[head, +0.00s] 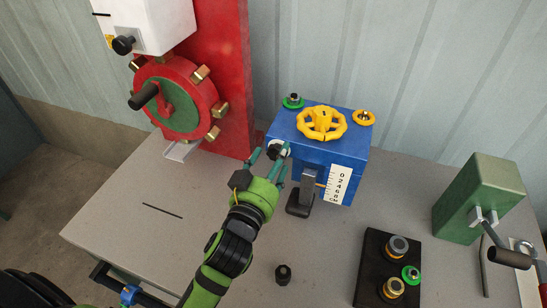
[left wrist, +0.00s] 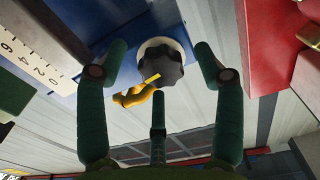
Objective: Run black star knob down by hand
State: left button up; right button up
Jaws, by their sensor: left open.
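The black star knob (head: 277,149) sits on a white collar at the near left corner of the blue box (head: 340,151). In the left wrist view the knob (left wrist: 160,66) is dark and lobed, with a small yellow mark. My left gripper (head: 271,167) is open at the knob's near side. In the left wrist view its fingers (left wrist: 160,75) spread on both sides of the knob, with a third finger below. I see gaps between the fingers and the knob there. My right gripper is not in view.
A yellow handwheel (head: 321,123) and a scale plate (head: 339,185) are on the blue box. A red machine (head: 227,80) with a red-green wheel stands left. A black tray (head: 372,268) with fittings, a small black part (head: 283,274) and a green press (head: 480,198) share the table.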

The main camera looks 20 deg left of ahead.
pick_arm(q)
jog(key=c, duration=1.1)
jog(key=shift+r+m+p, duration=0.1)
jog(key=shift+m+p, duration=0.6)
jog(key=shift+p, duration=0.1)
jog(key=shift+c, duration=0.2)
jog(key=shift+m+p, duration=0.3)
jog(key=shift+m, duration=0.3)
jog(key=shift+f+m, duration=0.2)
jog(key=shift+m, duration=0.3)
jog(key=o, duration=1.1)
jog(key=shift+o, duration=0.2)
